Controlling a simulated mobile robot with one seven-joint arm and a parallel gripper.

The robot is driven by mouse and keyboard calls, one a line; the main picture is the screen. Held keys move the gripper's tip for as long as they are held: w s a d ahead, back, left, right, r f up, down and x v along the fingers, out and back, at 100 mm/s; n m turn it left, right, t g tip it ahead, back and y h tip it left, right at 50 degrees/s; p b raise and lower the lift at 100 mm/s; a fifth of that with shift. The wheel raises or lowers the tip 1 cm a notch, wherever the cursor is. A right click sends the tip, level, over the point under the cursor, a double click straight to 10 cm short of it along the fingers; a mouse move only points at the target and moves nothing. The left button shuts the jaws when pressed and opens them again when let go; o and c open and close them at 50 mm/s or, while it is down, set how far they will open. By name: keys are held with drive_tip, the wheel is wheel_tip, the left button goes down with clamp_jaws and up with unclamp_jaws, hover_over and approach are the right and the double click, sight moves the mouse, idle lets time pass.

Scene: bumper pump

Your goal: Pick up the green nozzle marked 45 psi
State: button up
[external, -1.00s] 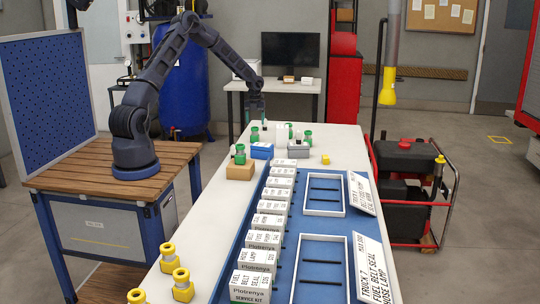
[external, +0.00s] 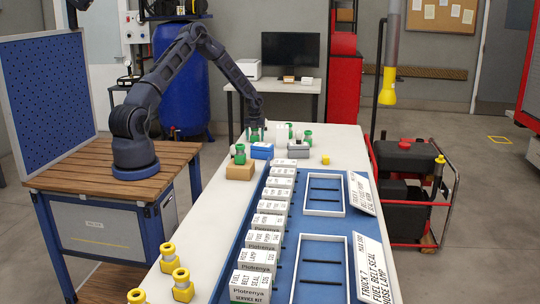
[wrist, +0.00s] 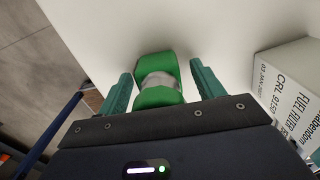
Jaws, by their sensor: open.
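A green nozzle with a grey middle band (wrist: 157,80) lies between the two teal fingers of my gripper (wrist: 162,86) in the wrist view, with a gap on each side. No 45 psi mark can be read on it. In the external view my gripper (external: 256,133) is low over the far left part of the white table, around this nozzle, which is mostly hidden there. My gripper is open. Other green nozzles stand nearby, one to the front left (external: 240,156) and one to the right (external: 306,138); their markings are too small to read.
A white labelled fuel filter box (wrist: 290,90) stands right of my gripper. A blue block (external: 262,151), a cardboard-coloured block (external: 240,171) and a grey block (external: 299,150) are close by. A row of white boxes (external: 265,222) fills the blue tray (external: 285,232) nearer the camera.

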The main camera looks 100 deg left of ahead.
drive_tip(key=c, duration=1.2)
drive_tip(key=shift+r, duration=0.15)
